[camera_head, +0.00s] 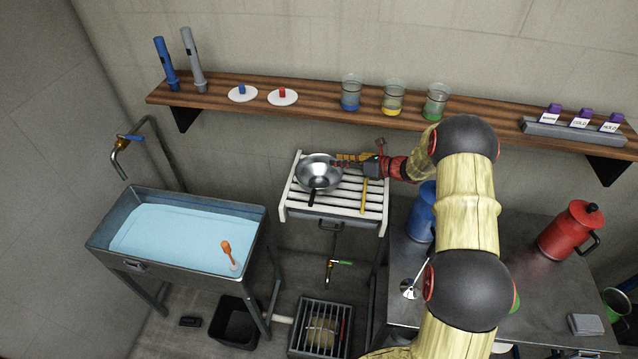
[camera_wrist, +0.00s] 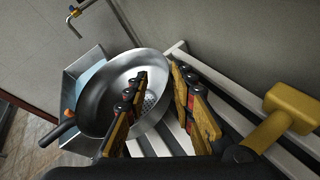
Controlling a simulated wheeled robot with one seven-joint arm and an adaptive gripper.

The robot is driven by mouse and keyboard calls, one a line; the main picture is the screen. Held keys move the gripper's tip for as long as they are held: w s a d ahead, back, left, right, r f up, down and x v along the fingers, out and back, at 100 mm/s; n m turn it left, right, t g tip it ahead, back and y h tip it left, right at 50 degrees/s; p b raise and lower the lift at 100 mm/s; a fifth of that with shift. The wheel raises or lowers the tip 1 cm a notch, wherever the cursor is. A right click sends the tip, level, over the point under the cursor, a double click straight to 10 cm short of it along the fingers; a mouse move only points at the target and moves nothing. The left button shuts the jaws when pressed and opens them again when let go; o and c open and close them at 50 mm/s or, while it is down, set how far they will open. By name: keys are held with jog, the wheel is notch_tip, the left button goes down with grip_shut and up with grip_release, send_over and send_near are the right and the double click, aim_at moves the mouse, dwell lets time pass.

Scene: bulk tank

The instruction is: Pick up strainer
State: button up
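The strainer (camera_head: 316,175) is a shiny metal bowl with a dark handle, resting on a white slatted rack (camera_head: 292,207). In the wrist view the strainer (camera_wrist: 100,92) shows small holes in its bottom, and its black handle points to the lower left. My gripper (camera_head: 338,161) is at the strainer's right rim. In the wrist view my gripper (camera_wrist: 160,72) is open, with one finger over the bowl's inside and the other outside the rim. I cannot tell whether either finger touches the metal.
A yellow mallet (camera_wrist: 287,107) lies on the rack right of my gripper. A sink of blue water (camera_head: 175,235) stands left, with an orange-handled tool in it. A blue jug (camera_head: 420,215) stands right. A wooden shelf (camera_head: 320,108) with glasses runs along the wall above.

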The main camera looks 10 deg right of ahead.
jog(key=x, duration=0.4)
jog(key=shift+a+f, duration=0.1)
jog(key=shift+c, duration=1.2)
jog(key=c, duration=0.4)
grip_shut()
